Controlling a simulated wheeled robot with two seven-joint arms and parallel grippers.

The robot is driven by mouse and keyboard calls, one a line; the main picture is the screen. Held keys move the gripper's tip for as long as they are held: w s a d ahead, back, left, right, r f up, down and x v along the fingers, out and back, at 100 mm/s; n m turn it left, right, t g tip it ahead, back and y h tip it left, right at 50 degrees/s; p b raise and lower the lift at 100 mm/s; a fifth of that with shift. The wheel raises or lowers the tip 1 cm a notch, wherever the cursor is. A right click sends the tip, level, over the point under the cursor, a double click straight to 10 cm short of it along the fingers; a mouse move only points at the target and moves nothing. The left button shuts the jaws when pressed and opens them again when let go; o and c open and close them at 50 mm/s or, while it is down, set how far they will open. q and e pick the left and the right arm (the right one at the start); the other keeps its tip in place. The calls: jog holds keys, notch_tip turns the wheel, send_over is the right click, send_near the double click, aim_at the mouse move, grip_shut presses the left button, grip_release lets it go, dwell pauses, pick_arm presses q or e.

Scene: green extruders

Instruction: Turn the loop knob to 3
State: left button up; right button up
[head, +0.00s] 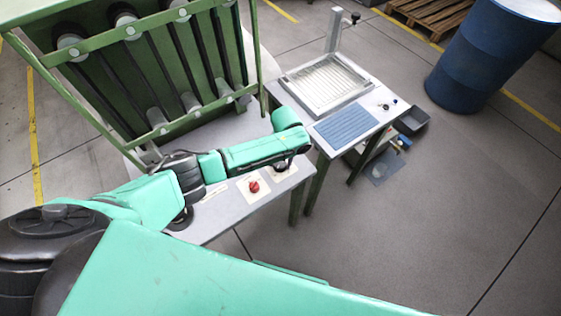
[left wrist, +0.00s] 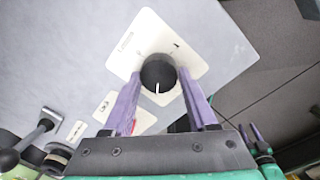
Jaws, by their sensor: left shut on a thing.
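The black round knob (left wrist: 158,72) sits on a cream plate (left wrist: 187,40) in the left wrist view. A white pointer line on the knob points down toward my gripper. Dark marks and lettering show on the plate, too small to read surely. My left gripper (left wrist: 160,92) has its two purple fingers on either side of the knob, shut on it. In the head view my left gripper (head: 284,161) is over the right-hand plate on the grey table; the knob is mostly hidden there. My right gripper (left wrist: 252,132) shows small in the left wrist view, its purple fingers apart.
A red knob (head: 254,187) sits on the neighbouring plate, left of my gripper. The green extruder frame (head: 185,75) stands behind. A side table (head: 362,126) with a blue mat (head: 345,124) is to the right. A blue barrel (head: 482,60) stands beyond on open floor.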

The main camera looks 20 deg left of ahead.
aim_at(283, 165)
pick_arm(q)
jog(key=shift+m, duration=0.5)
jog(key=o, duration=1.4)
jog(key=shift+c, duration=0.2)
jog(key=shift+r, duration=0.1)
notch_tip(283, 165, up, 14)
jog(key=d+b, duration=0.1)
jog(key=shift+r, duration=0.2)
